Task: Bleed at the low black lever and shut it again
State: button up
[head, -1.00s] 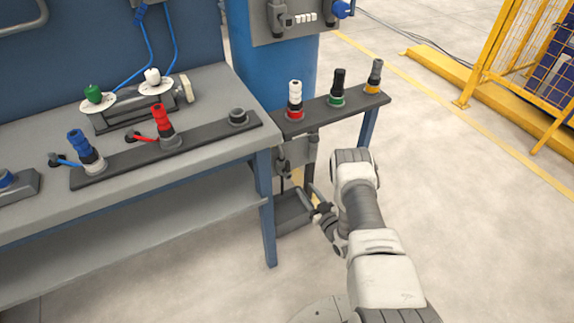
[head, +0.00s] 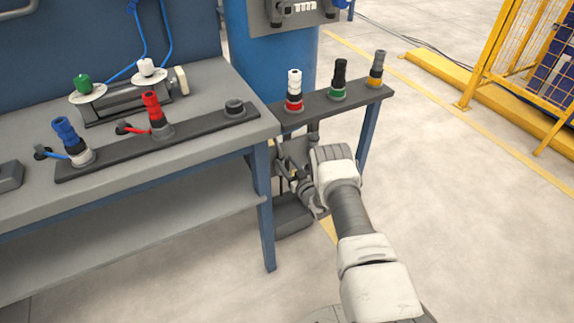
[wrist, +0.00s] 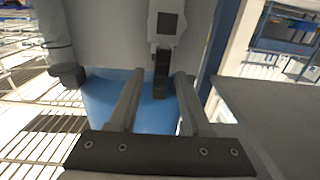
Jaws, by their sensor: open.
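In the wrist view, the black lever (wrist: 160,80) hangs down from a pale grey valve body (wrist: 167,22). My gripper (wrist: 159,73) is open, with one finger on each side of the lever in the picture. A gap shows between the lever and each finger, and I cannot tell how deep the lever sits between them. In the head view, my gripper (head: 299,176) is below the narrow shelf beside the bench, and my wrist partly covers it. The lever cannot be made out there.
A narrow shelf (head: 322,107) with red, green and orange ringed connectors is above my arm. The bench leg (head: 263,210) is close on the left. A dark grey box (head: 292,218) sits low below my gripper. The floor to the right is clear up to a yellow fence (head: 510,60).

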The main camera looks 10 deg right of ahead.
grip_shut()
dwell(1.4)
